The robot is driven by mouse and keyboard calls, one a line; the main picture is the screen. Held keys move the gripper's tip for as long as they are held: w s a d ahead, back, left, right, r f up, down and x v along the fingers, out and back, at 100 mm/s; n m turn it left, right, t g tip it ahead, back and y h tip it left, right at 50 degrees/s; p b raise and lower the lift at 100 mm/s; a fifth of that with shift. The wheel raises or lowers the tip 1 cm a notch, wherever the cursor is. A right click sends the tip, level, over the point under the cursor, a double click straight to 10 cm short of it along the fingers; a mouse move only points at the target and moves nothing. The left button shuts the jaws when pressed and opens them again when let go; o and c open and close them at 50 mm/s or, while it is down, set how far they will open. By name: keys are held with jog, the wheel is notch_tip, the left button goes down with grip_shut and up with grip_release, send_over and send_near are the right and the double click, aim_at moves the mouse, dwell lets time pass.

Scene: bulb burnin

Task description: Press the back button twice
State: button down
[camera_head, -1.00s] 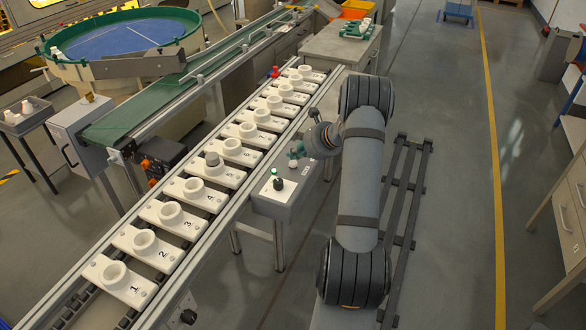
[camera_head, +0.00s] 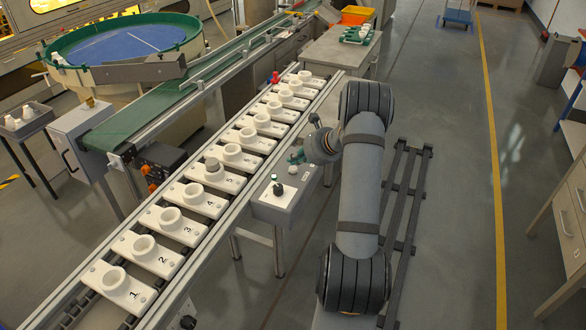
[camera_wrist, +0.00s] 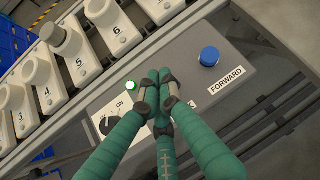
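The grey control box (camera_head: 268,207) stands beside the pallet line, with a black knob (camera_head: 278,189) and a green lamp (camera_wrist: 131,86). In the wrist view a blue button (camera_wrist: 209,56) sits above a FORWARD label (camera_wrist: 226,81). A pale button (camera_head: 293,169) shows on the box in the head view, between the lamp and my gripper; in the wrist view my fingers cover that part. My gripper (camera_head: 296,157) is over the box, its green fingers drawn together with nothing between them (camera_wrist: 160,83). I cannot tell whether the tips touch the box.
Numbered white pallets (camera_head: 199,201) with round sockets lie in a row on the conveyor left of the box. The pallet numbered 5 carries a grey-topped piece (camera_head: 212,165). A red knob (camera_head: 275,77) is at the row's far end. Open floor lies to the right.

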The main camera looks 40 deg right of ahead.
aim_at(295, 169)
dwell(0.4)
jog(key=shift+f+b, duration=0.45)
jog(key=shift+b, duration=0.15)
jog(key=shift+f+b, duration=0.45)
jog(key=shift+b, duration=0.05)
dwell(0.6)
dwell(0.3)
jog(key=shift+r+p, duration=0.65)
jog(key=shift+r, duration=0.35)
notch_tip(295, 169, up, 5)
jog(key=p, duration=0.4)
jog(key=shift+f, duration=0.2)
